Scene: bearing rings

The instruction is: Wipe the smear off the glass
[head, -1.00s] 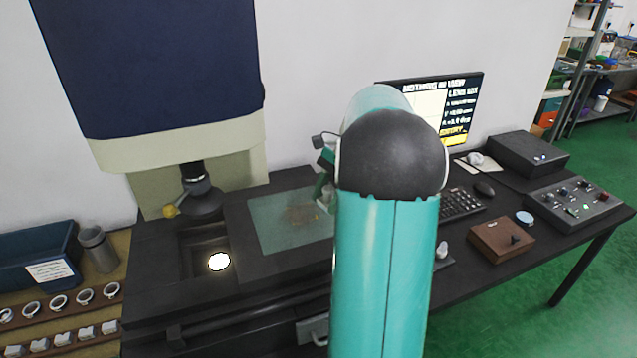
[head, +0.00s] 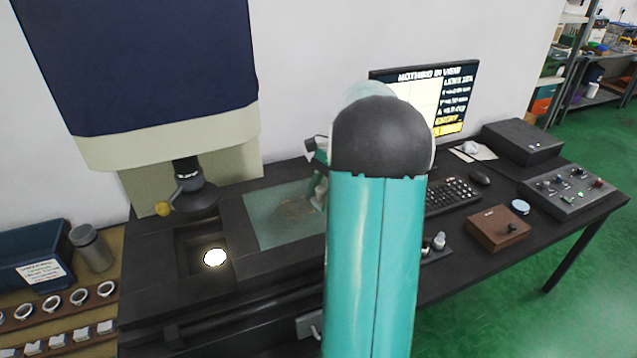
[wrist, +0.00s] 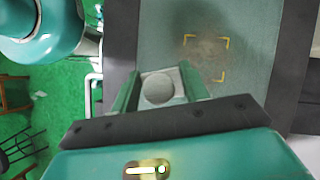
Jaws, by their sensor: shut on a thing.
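The glass (head: 262,222) is a greenish pane set in the dark machine bed, left of my arm. A faint brownish smear (head: 297,208) lies on its right part. In the wrist view the glass (wrist: 258,20) fills the upper middle, and the smear (wrist: 205,50) shows as a dull patch within yellow corner marks. My gripper (wrist: 160,86) has its green fingers shut on a pale block with a round grey top (wrist: 158,90). The block is just below and left of the marks in that view. I cannot tell whether it touches the glass. My arm partly hides the gripper (head: 319,186) in the head view.
A lens head (head: 190,190) hangs left of the glass above a lit spot (head: 215,257). A monitor (head: 440,95), keyboard (head: 453,195), brown box (head: 499,228) and control box (head: 575,190) stand to the right. Rings (head: 78,298) and a grey cup (head: 92,250) are at left.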

